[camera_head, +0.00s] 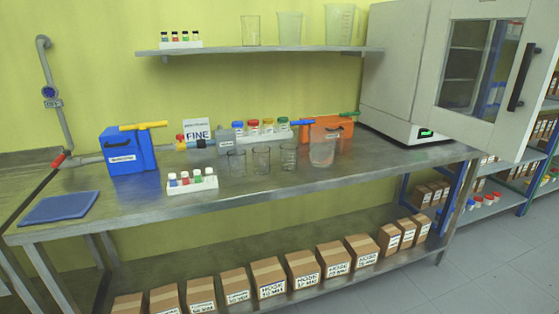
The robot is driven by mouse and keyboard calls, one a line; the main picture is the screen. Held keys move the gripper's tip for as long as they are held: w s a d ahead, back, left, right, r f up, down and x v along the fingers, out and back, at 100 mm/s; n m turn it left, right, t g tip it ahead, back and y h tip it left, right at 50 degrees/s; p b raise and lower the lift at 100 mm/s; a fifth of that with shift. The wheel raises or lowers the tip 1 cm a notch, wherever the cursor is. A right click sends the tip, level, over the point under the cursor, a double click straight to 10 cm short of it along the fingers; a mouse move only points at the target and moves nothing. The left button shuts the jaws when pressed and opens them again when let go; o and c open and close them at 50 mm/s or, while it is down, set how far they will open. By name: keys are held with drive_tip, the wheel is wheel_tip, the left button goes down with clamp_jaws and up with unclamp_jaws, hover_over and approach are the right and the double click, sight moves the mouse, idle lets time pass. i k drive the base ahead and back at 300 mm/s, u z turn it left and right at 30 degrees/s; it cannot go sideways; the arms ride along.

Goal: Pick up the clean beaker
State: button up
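Several clear glass beakers stand upright on the steel bench (130,203): a left one (236,161), a middle one (261,160), a third (289,157) and a larger, paler one (321,152) at the right. Another clear beaker (251,31) stands on the wall shelf, left of two frosted measuring vessels, one (290,27) shorter and one (340,26) taller with a spout. At this size I cannot tell which beaker is the clean one. My gripper is not in view.
A rack of coloured-cap vials (192,183) sits at the bench front. A blue reactor box (127,152), bottles (262,130) and an orange box (336,127) stand along the back. A blue mat (60,207) lies left. A white cabinet (400,70) stands right. Cartons (268,277) fill the lower shelf.

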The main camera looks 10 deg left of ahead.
sight(288, 151)
drive_tip(key=z, duration=0.05)
drive_tip(key=i, duration=1.4)
drive_tip(key=z, duration=0.05)
